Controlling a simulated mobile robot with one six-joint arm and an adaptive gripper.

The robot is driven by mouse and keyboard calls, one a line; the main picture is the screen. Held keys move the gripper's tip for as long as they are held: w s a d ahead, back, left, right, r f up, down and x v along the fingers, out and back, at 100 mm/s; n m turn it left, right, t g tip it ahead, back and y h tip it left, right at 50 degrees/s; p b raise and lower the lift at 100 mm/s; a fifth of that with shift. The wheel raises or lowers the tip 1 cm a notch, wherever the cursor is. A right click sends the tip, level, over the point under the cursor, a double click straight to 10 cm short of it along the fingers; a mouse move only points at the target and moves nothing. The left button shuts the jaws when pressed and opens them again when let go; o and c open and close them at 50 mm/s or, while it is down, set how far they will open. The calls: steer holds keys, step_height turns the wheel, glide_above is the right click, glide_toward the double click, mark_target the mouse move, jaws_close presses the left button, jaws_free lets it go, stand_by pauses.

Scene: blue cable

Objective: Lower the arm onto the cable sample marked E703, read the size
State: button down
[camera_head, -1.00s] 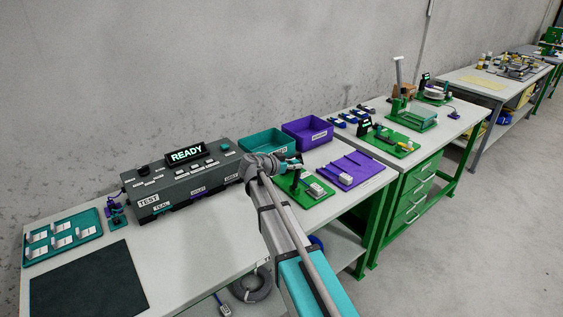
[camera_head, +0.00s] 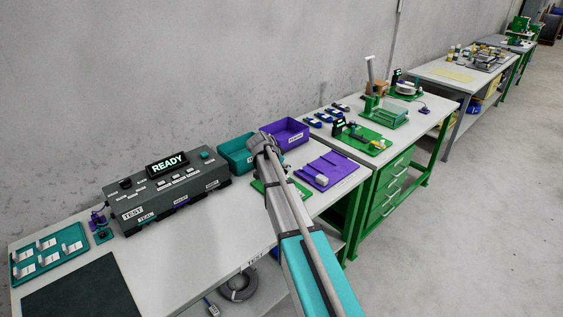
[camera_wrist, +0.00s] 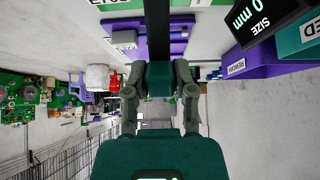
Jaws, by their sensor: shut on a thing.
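In the wrist view, my gripper (camera_wrist: 158,85) is shut on a dark bar (camera_wrist: 158,72) at the middle of the picture. In the head view my arm ends over the green gauge plate (camera_head: 301,192), and my gripper (camera_head: 264,146) is hard to make out there. The arm hides most of the gauge. A dark display (camera_wrist: 262,20) at the wrist view's top right reads "SIZE" and "0 mm", cut by the frame edge. A grey block (camera_wrist: 124,38) lies on a purple tray. A label at the top is cut off, and I cannot read E703.
The purple tray (camera_head: 338,163) lies right of the gauge plate. A teal bin (camera_head: 232,148) and a purple bin (camera_head: 290,128) stand behind. A grey test box (camera_head: 165,195) showing "READY" stands left. A teal tray (camera_head: 50,266) with several samples lies far left. The bench between is bare.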

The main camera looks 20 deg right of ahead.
steer(key=w+d+f+y, duration=0.1)
steer(key=y, duration=0.1)
steer(key=w+d+f+g+y+b, duration=0.1)
steer(key=d+f, duration=0.1)
steer(key=d+f+g+y, duration=0.1)
steer(key=y, duration=0.1)
steer(key=shift+w+d+f+y, duration=0.25)
steer(key=shift+w+f+y, duration=0.05)
steer(key=shift+w+f, duration=0.1)
steer(key=shift+d+f+g+y+b, duration=0.25)
steer(key=shift+f+y+b, duration=0.25)
steer(key=shift+b, duration=0.25)
steer(key=shift+d+f+b, duration=0.15)
steer(key=shift+f+b, duration=0.35)
steer(key=shift+c, duration=2.2)
jaws_free()
steer(key=shift+f, duration=0.15)
steer(key=shift+s, duration=0.1)
